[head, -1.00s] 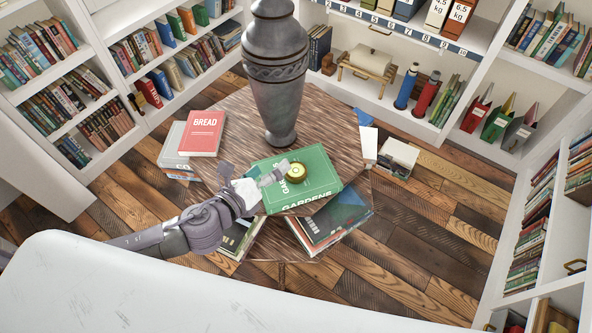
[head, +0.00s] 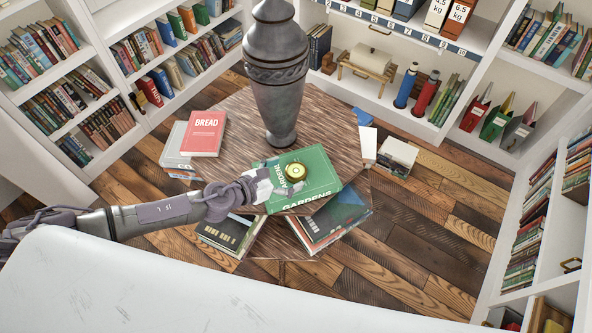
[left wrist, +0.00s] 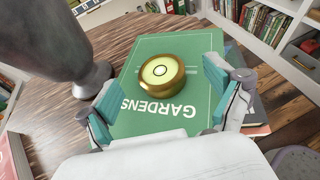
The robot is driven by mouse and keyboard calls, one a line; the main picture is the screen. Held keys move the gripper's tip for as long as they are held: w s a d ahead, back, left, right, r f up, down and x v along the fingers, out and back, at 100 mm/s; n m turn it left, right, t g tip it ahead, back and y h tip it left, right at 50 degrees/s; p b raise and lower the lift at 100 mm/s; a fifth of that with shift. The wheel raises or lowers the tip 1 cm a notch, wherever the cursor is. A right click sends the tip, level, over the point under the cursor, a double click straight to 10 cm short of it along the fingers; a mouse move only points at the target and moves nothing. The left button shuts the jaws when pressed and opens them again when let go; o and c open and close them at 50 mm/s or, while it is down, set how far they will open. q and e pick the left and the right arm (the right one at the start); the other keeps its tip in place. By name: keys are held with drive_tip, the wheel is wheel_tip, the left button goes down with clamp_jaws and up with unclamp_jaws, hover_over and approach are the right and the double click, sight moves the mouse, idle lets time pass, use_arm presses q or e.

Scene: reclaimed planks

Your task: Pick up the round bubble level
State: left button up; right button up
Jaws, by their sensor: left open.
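The round bubble level (head: 295,172) is a brass disc with a yellow-green vial. It lies flat on a green book (head: 318,177) titled GARDENS, on the wooden table (head: 335,122). In the left wrist view the level (left wrist: 161,75) sits ahead of my left gripper (left wrist: 163,98), between the lines of its two open, teal-padded fingers. The fingers are apart from it and hold nothing. In the head view my left gripper (head: 279,184) reaches over the book's left part, close to the level. My right gripper is not in view.
A large grey vase (head: 276,85) stands behind the level; it also shows at left in the left wrist view (left wrist: 55,50). A red BREAD book (head: 203,133) lies on the table's left. More books (head: 335,222) lie below the tabletop's front edge. Bookshelves surround the table.

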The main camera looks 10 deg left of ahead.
sight(296, 170)
use_arm(q)
drive_tip(key=x, duration=0.4)
drive_tip(key=shift+w+d+f, duration=0.1)
drive_tip(key=shift+w+f, duration=0.15)
drive_tip(key=shift+f, duration=0.15)
drive_tip(key=c, duration=1.3)
